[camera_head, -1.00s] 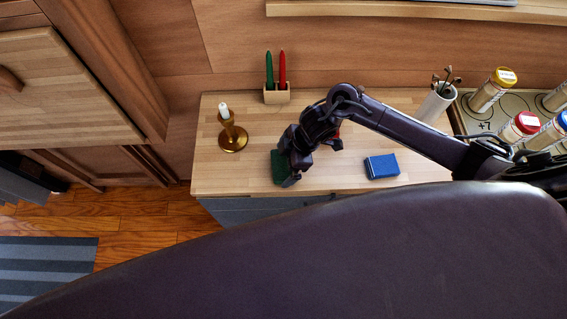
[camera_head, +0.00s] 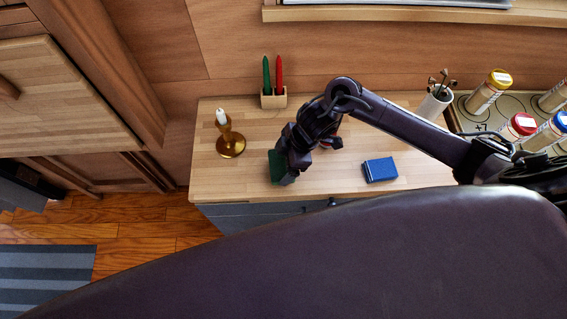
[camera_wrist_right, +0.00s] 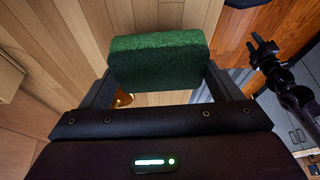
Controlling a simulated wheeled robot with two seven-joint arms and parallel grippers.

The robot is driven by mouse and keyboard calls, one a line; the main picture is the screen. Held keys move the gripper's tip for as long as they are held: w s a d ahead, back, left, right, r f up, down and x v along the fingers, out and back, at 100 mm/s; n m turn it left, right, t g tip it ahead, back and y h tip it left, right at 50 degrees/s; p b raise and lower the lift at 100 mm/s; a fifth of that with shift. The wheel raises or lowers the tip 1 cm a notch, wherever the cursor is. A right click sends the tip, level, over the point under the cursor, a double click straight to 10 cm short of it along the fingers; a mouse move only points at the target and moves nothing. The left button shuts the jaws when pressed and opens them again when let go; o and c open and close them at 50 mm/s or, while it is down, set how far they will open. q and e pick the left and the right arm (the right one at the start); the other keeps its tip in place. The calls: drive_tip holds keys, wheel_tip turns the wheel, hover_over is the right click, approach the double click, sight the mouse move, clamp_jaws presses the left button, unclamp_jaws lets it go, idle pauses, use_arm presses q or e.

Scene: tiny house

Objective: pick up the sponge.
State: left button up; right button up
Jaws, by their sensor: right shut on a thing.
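The sponge, a green block with a rough face, is between the fingers of my right gripper (camera_head: 280,163), at the left front of the wooden counter in the head view. In the right wrist view the sponge (camera_wrist_right: 157,55) spans the gap between both fingertips, and the gripper is shut on it. The gripper hides part of the sponge in the head view. I cannot tell exactly how far it is above the counter. My left gripper does not show in the head view.
On the counter (camera_head: 330,185) stand a brass candlestick (camera_head: 230,143) left of the gripper, a wooden holder (camera_head: 273,99) with green and red candles, a blue box (camera_head: 380,169) and a white cup (camera_head: 434,102). A tray with jars (camera_head: 488,92) is at right.

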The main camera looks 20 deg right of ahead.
sight(284, 163)
wheel_tip(284, 163, up, 17)
drive_tip(key=p, duration=0.2)
drive_tip(key=shift+r, duration=0.1)
